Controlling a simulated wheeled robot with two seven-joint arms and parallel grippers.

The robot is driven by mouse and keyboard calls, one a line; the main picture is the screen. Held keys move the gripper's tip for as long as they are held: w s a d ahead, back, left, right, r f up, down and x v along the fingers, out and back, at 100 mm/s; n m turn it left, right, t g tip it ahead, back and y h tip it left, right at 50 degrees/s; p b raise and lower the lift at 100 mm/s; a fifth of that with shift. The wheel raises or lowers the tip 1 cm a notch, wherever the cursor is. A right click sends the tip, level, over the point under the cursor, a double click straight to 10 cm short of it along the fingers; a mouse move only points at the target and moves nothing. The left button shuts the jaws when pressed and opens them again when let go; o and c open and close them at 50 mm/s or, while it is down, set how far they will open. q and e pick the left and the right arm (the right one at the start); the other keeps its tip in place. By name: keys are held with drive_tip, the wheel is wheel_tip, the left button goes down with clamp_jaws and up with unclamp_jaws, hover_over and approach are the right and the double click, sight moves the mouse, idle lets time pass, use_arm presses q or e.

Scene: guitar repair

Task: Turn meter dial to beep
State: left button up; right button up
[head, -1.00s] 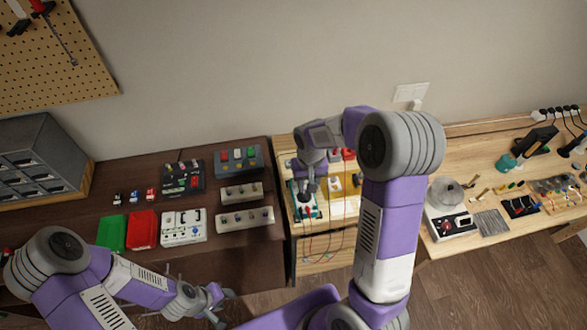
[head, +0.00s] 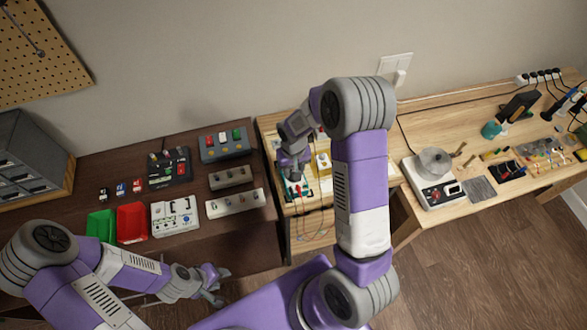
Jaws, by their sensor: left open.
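The meter (head: 308,190), a small teal-edged device with red and dark leads, lies on the light wooden bench. My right gripper (head: 293,179) points down over it and covers most of its face, so the dial is hidden. I cannot tell whether the fingers touch the dial or how far apart they are. My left gripper (head: 222,284) is open and empty, low in front of the dark bench and well away from the meter.
The dark bench (head: 88,195) holds a green tray (head: 101,226), a red tray (head: 132,222), a white panel (head: 175,218) and pedal-like boxes. On the right bench stand a grey-domed device (head: 435,165) and small tools. My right forearm hides part of the middle bench.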

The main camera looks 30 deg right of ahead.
drive_tip(key=shift+c, duration=0.5)
clamp_jaws()
drive_tip(key=n, duration=0.3)
drive_tip(key=shift+a+b, duration=0.1)
drive_tip(key=shift+b, duration=0.2)
drive_tip(key=n, duration=0.3)
drive_tip(key=shift+n, duration=0.4)
drive_tip(key=n, duration=0.3)
drive_tip(key=shift+a, duration=0.1)
drive_tip(key=shift+n, duration=2.1)
